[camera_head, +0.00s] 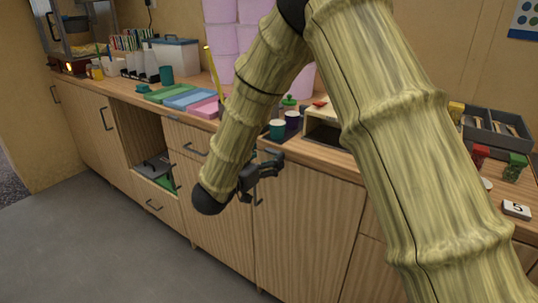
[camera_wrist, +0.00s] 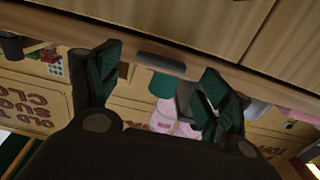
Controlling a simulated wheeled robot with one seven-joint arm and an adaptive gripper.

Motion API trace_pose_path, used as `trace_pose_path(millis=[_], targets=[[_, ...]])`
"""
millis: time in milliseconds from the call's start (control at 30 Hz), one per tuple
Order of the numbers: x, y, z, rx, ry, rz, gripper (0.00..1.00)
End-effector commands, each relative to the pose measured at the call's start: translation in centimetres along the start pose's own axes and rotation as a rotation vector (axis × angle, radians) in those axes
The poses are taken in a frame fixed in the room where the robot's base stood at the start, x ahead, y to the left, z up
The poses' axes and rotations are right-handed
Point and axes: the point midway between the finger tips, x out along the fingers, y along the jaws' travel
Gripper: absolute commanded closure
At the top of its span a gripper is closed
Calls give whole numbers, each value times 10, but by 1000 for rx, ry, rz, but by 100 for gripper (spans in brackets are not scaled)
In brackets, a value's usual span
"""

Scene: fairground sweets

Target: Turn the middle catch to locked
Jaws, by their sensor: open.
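No catch can be made out for certain in either view, so I cannot tell which is the middle one or how it is turned. My gripper (camera_head: 265,168) is in front of the wooden cabinet doors, just below the counter edge. In the wrist view my gripper (camera_wrist: 161,65) has its two dark green fingers spread apart with nothing held. A short dark bar (camera_wrist: 160,62) on a wooden edge shows between the fingertips; I cannot tell whether it is a handle or a catch, or whether it is touched. My arm hides part of the counter and cabinets.
The grey floor (camera_head: 100,240) in front is clear.

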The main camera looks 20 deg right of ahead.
Motion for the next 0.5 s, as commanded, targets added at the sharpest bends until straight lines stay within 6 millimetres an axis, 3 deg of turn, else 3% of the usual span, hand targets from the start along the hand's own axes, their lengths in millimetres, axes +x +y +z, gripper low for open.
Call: trace_pose_path(millis=[200,500], targets=[[20,0,0,1,0,1,21],[24,0,0,0,0,0,21]])
